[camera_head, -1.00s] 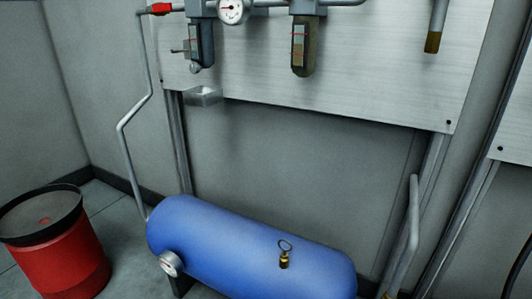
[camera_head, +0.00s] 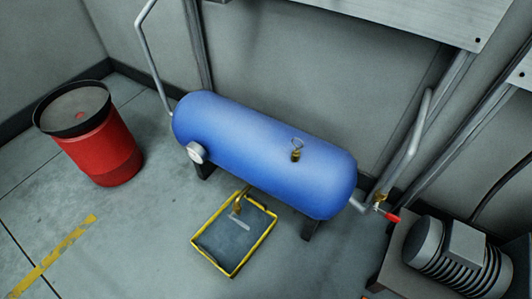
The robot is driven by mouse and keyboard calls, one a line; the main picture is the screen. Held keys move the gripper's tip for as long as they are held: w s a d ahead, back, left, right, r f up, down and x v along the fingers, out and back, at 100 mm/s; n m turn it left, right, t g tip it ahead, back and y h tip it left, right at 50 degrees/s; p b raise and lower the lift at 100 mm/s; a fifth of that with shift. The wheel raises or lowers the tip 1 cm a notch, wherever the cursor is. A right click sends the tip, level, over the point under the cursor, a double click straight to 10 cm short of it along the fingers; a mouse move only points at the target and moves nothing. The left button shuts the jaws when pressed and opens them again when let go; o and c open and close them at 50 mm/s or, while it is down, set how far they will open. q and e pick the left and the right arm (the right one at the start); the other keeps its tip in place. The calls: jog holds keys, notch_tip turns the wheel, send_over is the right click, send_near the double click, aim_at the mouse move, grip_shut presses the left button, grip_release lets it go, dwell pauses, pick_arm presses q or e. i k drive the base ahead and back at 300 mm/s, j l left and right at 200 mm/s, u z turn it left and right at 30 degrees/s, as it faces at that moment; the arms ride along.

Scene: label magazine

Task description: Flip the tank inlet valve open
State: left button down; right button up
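The blue tank (camera_head: 265,150) lies on its side on dark legs above the floor. At its right end, a short pipe meets a small brass valve with a red handle (camera_head: 391,216). I take this as the tank inlet valve. The handle points right and slightly down, away from the tank. A grey pipe (camera_head: 412,140) rises from near the valve toward the wall. Neither of my grippers is in view.
A compressor-like finned machine (camera_head: 463,258) stands just right of the valve. A yellow-rimmed tray (camera_head: 201,258) is on the floor below the tank, and a red bin (camera_head: 105,150) stands to the left. The floor in front is otherwise clear.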

aim_at(388, 215)
jog(key=z, duration=1.35)
